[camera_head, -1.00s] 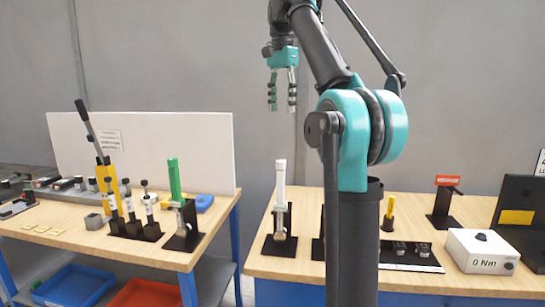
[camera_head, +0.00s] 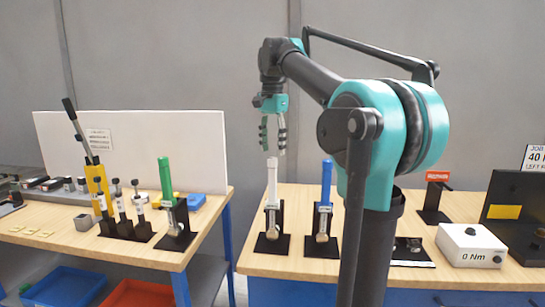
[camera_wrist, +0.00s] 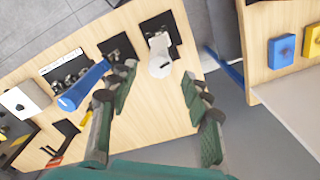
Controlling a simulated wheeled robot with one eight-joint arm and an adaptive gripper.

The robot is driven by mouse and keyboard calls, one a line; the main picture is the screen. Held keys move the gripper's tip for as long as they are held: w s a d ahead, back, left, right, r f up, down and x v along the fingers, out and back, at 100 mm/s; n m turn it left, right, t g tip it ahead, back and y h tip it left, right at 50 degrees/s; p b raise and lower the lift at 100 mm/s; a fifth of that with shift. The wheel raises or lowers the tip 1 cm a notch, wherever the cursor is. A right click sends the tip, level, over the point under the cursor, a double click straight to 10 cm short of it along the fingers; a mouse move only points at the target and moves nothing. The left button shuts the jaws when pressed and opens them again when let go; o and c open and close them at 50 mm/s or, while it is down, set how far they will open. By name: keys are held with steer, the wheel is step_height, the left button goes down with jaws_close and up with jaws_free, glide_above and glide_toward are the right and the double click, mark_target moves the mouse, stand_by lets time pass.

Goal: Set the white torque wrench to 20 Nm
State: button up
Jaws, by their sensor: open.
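The white torque wrench (camera_head: 272,190) stands upright in a black stand on the right-hand table. In the wrist view the white wrench (camera_wrist: 160,55) is seen from above, beyond the fingertips. My gripper (camera_head: 273,140) is open and empty, pointing down just above the top of the white wrench in the head view. In the wrist view my gripper (camera_wrist: 162,80) has its two fingers spread apart with the wrench between and beyond them. The scale on the white wrench is too small to read. A white box (camera_head: 470,244) on the same table reads "0 Nm".
A blue wrench (camera_head: 325,195) stands close to the right of the white one. A green wrench (camera_head: 167,185) stands on the left table (camera_head: 60,238). A gap separates the two tables. A dark panel (camera_head: 510,205) stands at the far right.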

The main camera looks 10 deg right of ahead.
mark_target(273, 158)
steer(key=shift+f, duration=1.8)
steer(key=shift+c, duration=0.5)
jaws_close()
